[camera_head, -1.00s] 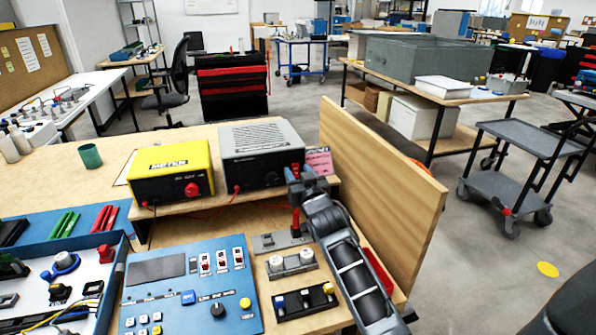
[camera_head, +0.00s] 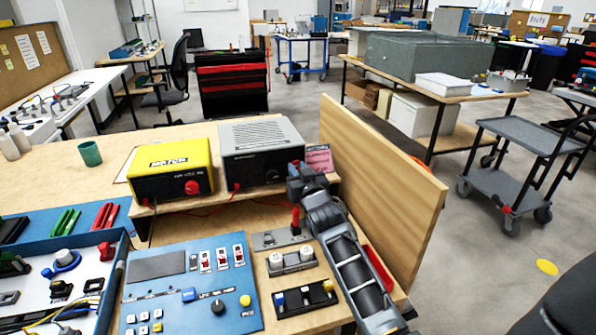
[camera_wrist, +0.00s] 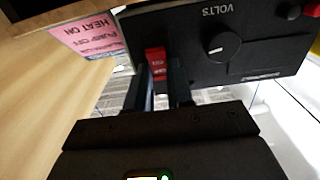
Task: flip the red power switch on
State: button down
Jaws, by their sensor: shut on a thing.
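The red power switch (camera_wrist: 156,61) is on the front face of a dark power supply (camera_wrist: 215,45), beside a black VOLTS knob (camera_wrist: 223,46). In the head view the dark grey power supply (camera_head: 262,150) stands on the wooden shelf, and my gripper (camera_head: 296,170) is at the right end of its front, hiding the switch there. In the wrist view my gripper (camera_wrist: 160,80) has its two dark fingers shut on the red switch, one on each side. Small lettering shows on the switch, but its on or off position cannot be told.
A yellow meter (camera_head: 170,170) stands left of the power supply. A pink note (camera_head: 319,158) and an upright wooden panel (camera_head: 380,185) are close on the right. Below are a blue control panel (camera_head: 180,290) and a red lever (camera_head: 295,221) on a metal plate.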

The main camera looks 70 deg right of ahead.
jog(key=f+b, duration=0.1)
jog(key=b, duration=0.3)
jog(key=shift+t, duration=0.4)
jog(key=h+b, duration=0.1)
jog(key=b, duration=0.5)
jog(key=shift+t+h, duration=0.3)
jog(key=shift+r+b, duration=0.15)
jog(key=shift+b, duration=0.85)
jog(key=c, duration=1)
grip_release()
jog(key=shift+r, duration=0.15)
